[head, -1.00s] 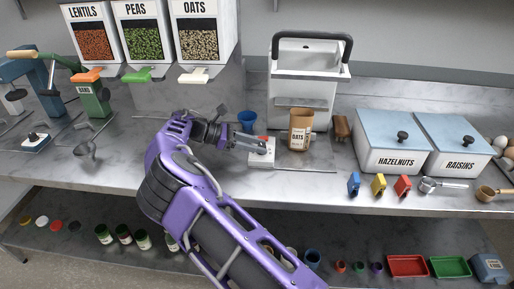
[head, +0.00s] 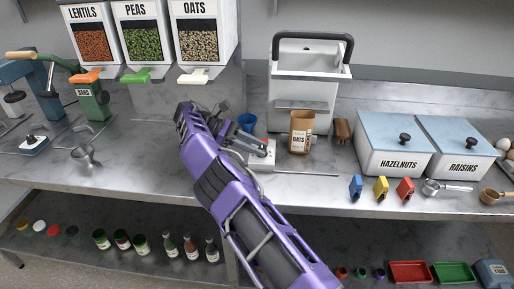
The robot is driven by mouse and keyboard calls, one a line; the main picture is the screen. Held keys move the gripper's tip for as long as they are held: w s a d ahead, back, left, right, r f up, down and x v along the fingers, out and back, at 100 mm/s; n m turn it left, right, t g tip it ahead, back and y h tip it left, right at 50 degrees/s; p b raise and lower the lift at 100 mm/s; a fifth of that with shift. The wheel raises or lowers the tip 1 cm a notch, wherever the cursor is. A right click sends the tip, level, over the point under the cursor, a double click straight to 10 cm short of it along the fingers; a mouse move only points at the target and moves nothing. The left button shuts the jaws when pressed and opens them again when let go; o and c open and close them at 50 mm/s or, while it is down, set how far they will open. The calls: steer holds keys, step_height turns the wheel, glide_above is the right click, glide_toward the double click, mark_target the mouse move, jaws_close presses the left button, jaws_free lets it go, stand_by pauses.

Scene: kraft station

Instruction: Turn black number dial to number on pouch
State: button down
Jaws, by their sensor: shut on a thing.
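A small white box (head: 263,161) stands on the counter in front of the white sealing machine, with a red spot at its back. My gripper (head: 264,149) is at the top of this box, its fingers shut on what appears to be the black number dial. The fingers cover most of the dial, and its setting cannot be read. The brown pouch (head: 300,133) stands upright just right of the box, labelled OATS. Any number on it is too small to read.
The white machine (head: 305,85) with a black handle is behind the pouch. A blue cup (head: 247,122) stands behind my gripper. Hazelnuts (head: 392,155) and raisins (head: 458,155) bins are to the right. Dispensers (head: 203,35) stand at the back left.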

steer(key=shift+s+d+f, duration=0.1)
steer(key=shift+s+f, duration=0.05)
steer(key=shift+f, duration=0.3)
steer(key=c, duration=0.5)
jaws_free()
steer(key=shift+r, duration=0.15)
steer(key=shift+r, duration=0.2)
